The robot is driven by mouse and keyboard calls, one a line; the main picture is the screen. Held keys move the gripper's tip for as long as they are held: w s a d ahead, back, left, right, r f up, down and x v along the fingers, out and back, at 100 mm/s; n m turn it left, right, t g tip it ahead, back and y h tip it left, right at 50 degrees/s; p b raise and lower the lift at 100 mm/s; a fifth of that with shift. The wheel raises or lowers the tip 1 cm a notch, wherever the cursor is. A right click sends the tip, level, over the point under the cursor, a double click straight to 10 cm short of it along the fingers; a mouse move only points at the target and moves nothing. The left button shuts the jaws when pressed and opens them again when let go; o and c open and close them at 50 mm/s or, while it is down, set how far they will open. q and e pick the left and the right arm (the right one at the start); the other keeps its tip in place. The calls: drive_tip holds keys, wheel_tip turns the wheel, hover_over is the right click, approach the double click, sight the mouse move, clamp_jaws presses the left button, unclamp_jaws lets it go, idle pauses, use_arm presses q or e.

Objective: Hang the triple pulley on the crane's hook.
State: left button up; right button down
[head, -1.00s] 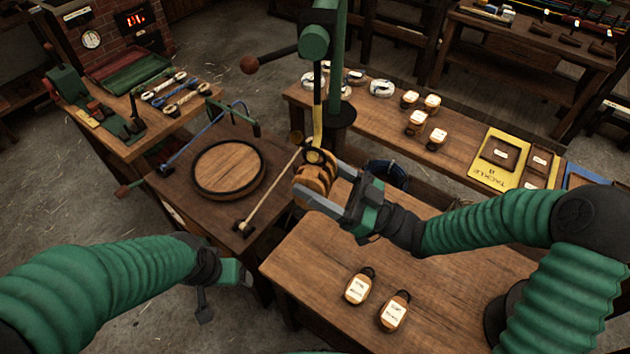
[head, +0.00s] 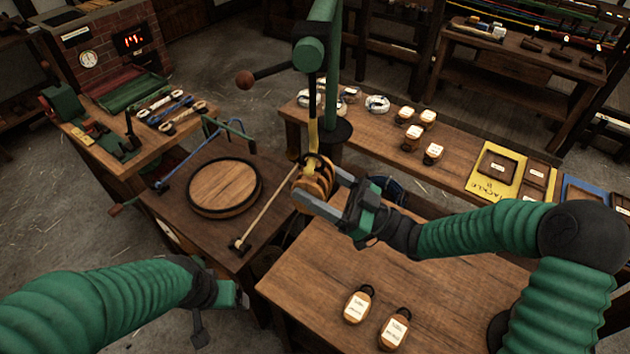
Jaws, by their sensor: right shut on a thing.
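The triple pulley (head: 322,181), a wooden block with dark bands and a dark ring on top, is in the middle of the head view. My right gripper (head: 325,196) is shut on it from the right and holds it in the air, above the gap between the tables. The crane's yellow hook (head: 313,134) hangs from the green crane's dark bar. Its lower end overlaps the pulley's ring in the picture; I cannot tell whether it passes through. My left gripper (head: 238,296) is low at left, away from the pulley, its jaws unclear.
Two labelled pulleys (head: 357,304) (head: 394,328) lie on the near table (head: 300,270). A round wooden lid (head: 224,187) and a rod (head: 268,207) are on the left table. The back bench holds several small blocks (head: 411,137) and a yellow tackle board (head: 483,188).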

idle(0.3)
drive_tip(key=shift+c, duration=0.7)
unclamp_jaws()
